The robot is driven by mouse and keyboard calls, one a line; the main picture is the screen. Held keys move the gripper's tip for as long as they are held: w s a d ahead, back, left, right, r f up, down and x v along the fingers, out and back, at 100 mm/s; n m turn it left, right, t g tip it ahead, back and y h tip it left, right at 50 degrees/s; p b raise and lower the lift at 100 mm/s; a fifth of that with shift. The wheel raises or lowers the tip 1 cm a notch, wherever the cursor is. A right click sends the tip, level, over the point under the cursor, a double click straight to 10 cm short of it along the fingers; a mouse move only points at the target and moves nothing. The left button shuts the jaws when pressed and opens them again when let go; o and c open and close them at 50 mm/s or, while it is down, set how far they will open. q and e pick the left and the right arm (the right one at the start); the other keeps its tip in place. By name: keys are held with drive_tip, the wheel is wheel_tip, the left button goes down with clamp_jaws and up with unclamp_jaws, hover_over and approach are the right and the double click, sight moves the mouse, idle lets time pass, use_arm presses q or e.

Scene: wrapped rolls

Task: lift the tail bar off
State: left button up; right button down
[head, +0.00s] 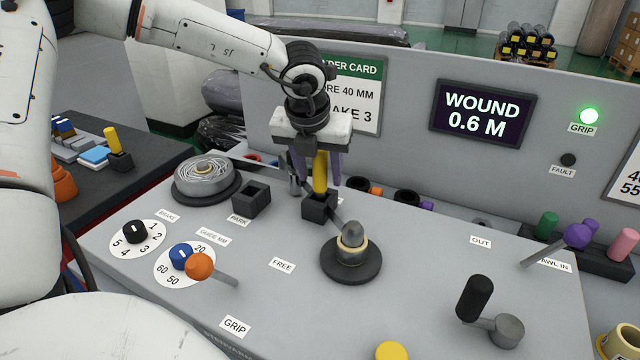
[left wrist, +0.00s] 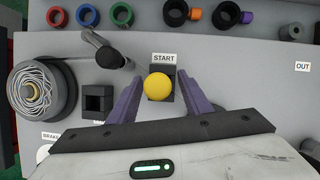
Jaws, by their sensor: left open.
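A yellow upright bar, which I take for the tail bar (head: 320,172), stands in a dark block (head: 319,208) on the grey console. In the left wrist view its round yellow top (left wrist: 158,87) shows by the START label. A dark strip runs from near the block toward the spindle (head: 351,258); I cannot tell whether it joins the bar. My left gripper (head: 316,178) is open, pointing down, its purple fingers on either side of the bar. The left wrist view shows gaps beside the yellow top. An empty dark PARK block (head: 251,198) stands to the left. My right gripper is not in view.
A wire-wound reel (head: 205,180) sits at the left. Dials and an orange-knobbed lever (head: 200,266) are in front. A black-handled crank (head: 475,298) and a purple-knobbed lever (head: 577,236) are at the right. The display (head: 482,112) reads WOUND 0.6 M; the GRIP lamp (head: 589,115) glows green.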

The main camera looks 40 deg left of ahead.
use_arm(q)
drive_tip(key=shift+w+f, duration=0.1)
drive_tip(key=shift+f, duration=0.15)
clamp_jaws()
drive_tip(key=shift+r, duration=0.15)
wheel_tip(320, 180, up, 10)
drive_tip(key=shift+f+b, duration=0.1)
drive_tip(key=shift+b, duration=0.35)
drive_tip(key=shift+r, duration=0.25)
idle(0.4)
